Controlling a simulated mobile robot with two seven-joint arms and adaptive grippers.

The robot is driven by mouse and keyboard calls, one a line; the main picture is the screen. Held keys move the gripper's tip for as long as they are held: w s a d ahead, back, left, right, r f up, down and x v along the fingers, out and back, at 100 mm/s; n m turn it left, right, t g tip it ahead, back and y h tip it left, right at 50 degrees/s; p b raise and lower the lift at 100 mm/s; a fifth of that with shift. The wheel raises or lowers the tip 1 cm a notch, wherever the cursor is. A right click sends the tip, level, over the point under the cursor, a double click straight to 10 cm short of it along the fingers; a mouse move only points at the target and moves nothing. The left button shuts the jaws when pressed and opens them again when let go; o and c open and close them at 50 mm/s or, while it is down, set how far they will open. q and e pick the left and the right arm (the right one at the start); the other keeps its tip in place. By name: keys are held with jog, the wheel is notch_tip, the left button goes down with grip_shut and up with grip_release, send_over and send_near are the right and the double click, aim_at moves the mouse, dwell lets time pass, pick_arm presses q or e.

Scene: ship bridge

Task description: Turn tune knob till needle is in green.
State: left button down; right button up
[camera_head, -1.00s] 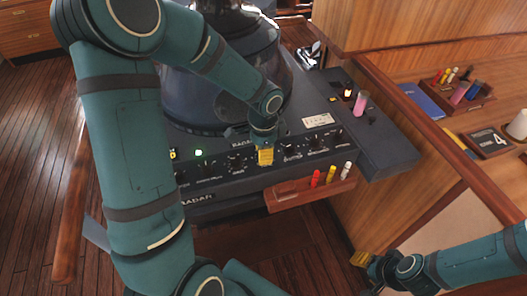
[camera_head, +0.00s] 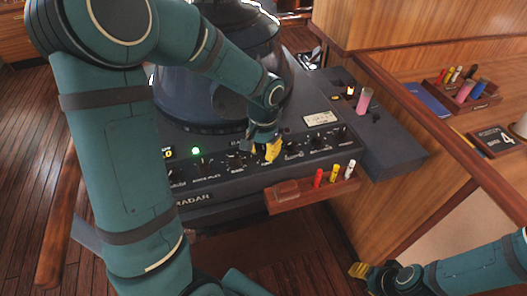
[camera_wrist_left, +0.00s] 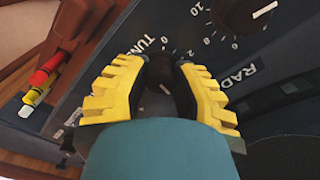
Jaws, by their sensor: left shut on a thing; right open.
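The tune knob (camera_wrist_left: 158,72) is dark and round with a white pointer line. It sits between the yellow fingers of my left gripper (camera_wrist_left: 160,85) in the left wrist view, beside lettering that begins "TUN". The left gripper is shut on it. In the head view my left gripper (camera_head: 267,151) is at the front of the radar panel (camera_head: 215,180) and hides the knob. My right gripper (camera_head: 357,270) is open and empty, low beside the wooden cabinet. I cannot make out a needle or a green zone in either view.
Other knobs (camera_head: 316,142) flank the gripper; one (camera_wrist_left: 245,14) is close by in the wrist view. A green lamp (camera_head: 196,151) is lit on the panel. A wooden holder (camera_head: 290,195) with several colored markers juts out below. A pink cylinder (camera_head: 364,101) stands right.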

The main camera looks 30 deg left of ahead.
aim_at(263, 150)
pick_arm(q)
jog(key=shift+n, duration=0.7)
jog(key=c, duration=0.7)
grip_release()
notch_tip(263, 150, up, 12)
dwell(0.4)
